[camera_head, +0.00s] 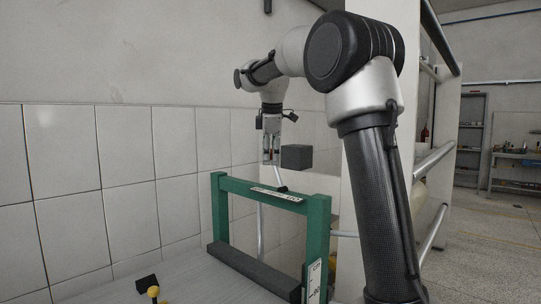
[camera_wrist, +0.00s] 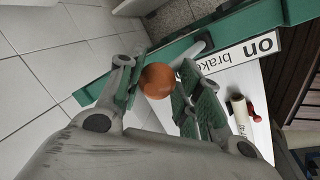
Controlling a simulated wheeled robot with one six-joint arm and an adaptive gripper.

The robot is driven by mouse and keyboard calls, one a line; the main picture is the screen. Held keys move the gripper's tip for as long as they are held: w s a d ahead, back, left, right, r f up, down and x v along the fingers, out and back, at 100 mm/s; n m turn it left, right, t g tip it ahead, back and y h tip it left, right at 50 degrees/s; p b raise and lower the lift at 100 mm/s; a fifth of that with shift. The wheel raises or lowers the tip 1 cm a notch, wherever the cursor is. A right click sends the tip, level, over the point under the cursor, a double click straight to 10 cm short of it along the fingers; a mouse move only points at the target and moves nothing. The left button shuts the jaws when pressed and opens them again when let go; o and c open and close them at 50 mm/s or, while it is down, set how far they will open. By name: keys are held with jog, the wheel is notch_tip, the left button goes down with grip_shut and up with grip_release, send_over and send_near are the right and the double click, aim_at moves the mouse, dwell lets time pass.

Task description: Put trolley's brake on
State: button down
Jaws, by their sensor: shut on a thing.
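The trolley's green frame (camera_head: 318,212) stands below my gripper (camera_head: 271,156) in the head view. A white label (camera_head: 276,194) lies along its top bar. In the wrist view, the label (camera_wrist: 240,52) reads "on" and "brake", upside down. A light brake lever (camera_head: 279,176) rises from a dark pivot on the bar toward my fingers. In the wrist view, an orange ball knob (camera_wrist: 158,80) sits between the two green-padded fingers of my gripper (camera_wrist: 157,92), which are shut on it. The lever (camera_wrist: 192,53) leads from the knob's far side toward the green bar (camera_wrist: 225,32).
A dark grey block (camera_head: 297,157) shows just right of my gripper. A dark beam (camera_head: 250,272) crosses the frame low down. A yellow knob (camera_head: 154,291) is at the bottom left. The tiled wall (camera_head: 120,170) is behind. A red item (camera_wrist: 252,112) and pale roll (camera_wrist: 238,108) show in the wrist view.

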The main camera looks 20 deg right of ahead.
jog(key=shift+d+r, duration=0.15)
jog(key=shift+r, duration=0.05)
jog(key=shift+s+d+r+t, duration=0.15)
jog(key=shift+s+d+t, duration=0.05)
jog(key=shift+s+t, duration=0.25)
jog(key=shift+s+d+r+t, duration=0.15)
jog(key=shift+s+t, duration=0.2)
jog(key=shift+t, duration=0.1)
jog(key=s+d+f+t+y, duration=0.1)
jog(key=s+d+t, duration=0.2)
jog(key=s, duration=0.5)
jog(key=shift+f+m+y, duration=0.3)
jog(key=shift+y, duration=0.1)
jog(key=shift+s+f, duration=0.1)
jog(key=c, duration=1.1)
grip_release()
jog(key=shift+o, duration=0.2)
jog(key=shift+r, duration=0.2)
